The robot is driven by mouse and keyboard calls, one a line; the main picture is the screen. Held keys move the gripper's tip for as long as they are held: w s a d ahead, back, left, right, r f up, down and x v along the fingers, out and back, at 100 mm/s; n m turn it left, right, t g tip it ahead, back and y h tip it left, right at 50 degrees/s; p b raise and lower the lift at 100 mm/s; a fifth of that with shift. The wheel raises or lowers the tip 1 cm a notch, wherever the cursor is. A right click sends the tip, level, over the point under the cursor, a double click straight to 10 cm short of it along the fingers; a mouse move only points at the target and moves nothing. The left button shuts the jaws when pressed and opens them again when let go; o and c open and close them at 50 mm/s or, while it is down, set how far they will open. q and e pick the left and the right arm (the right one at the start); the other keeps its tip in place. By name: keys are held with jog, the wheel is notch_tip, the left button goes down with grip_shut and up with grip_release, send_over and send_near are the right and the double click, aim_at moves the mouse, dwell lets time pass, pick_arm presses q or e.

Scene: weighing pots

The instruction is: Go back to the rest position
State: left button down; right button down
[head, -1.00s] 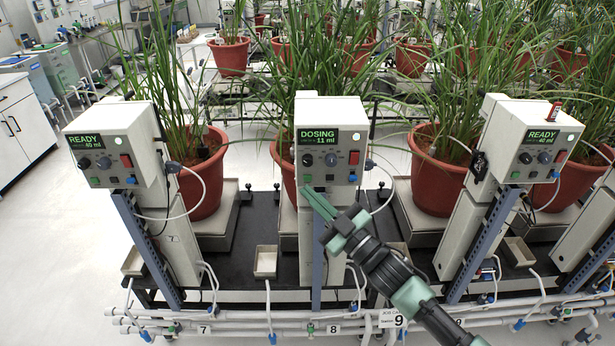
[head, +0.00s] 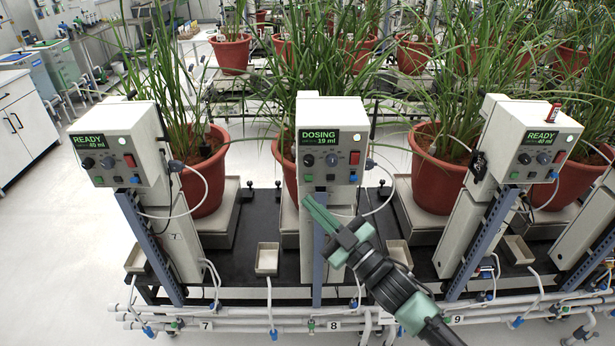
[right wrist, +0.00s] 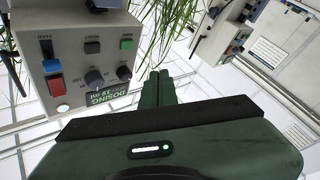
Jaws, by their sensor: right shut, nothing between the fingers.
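My right gripper (head: 316,208) is shut and empty, its green fingers in front of the post below the middle control box (head: 332,140). It also shows in the right wrist view (right wrist: 160,82), with the box (right wrist: 75,50) to its left. The fingers look apart from the box's green button (head: 308,178). The box's screen (head: 332,138) reads DOSING, 19 ml. My left gripper is in neither view.
A left box (head: 118,150) and a right box (head: 540,140) both read READY, 40 ml. Potted plants (head: 205,175) stand behind the boxes. White pipes (head: 230,322) and a small tray (head: 267,258) lie low in front. Open floor (head: 60,250) is at the left.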

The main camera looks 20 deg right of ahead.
jog(key=d+f+m+g+h, duration=0.2)
jog(key=d+f+h, duration=0.1)
jog(key=f, duration=0.9)
jog(key=d+f+m+g+h, duration=0.1)
jog(key=d+f+m+h, duration=0.2)
jog(key=f, duration=0.9)
jog(key=s+d+f+m+g+h, duration=0.1)
jog(key=s+f+g, duration=0.1)
jog(key=s+f, duration=0.45)
jog(key=s+d+f+g+h, duration=0.1)
jog(key=s+f+g, duration=0.2)
jog(key=f, duration=0.7)
jog(key=s+f+m+g+h, duration=0.15)
jog(key=s+f+g, duration=0.35)
jog(key=s+f, duration=1.3)
jog(key=s+a+f+g, duration=0.1)
jog(key=s+f+g, duration=0.1)
jog(key=s, duration=0.8)
jog(key=s+a+f+m+g+b, duration=0.1)
jog(key=s+f+g, duration=0.2)
jog(key=s, duration=0.8)
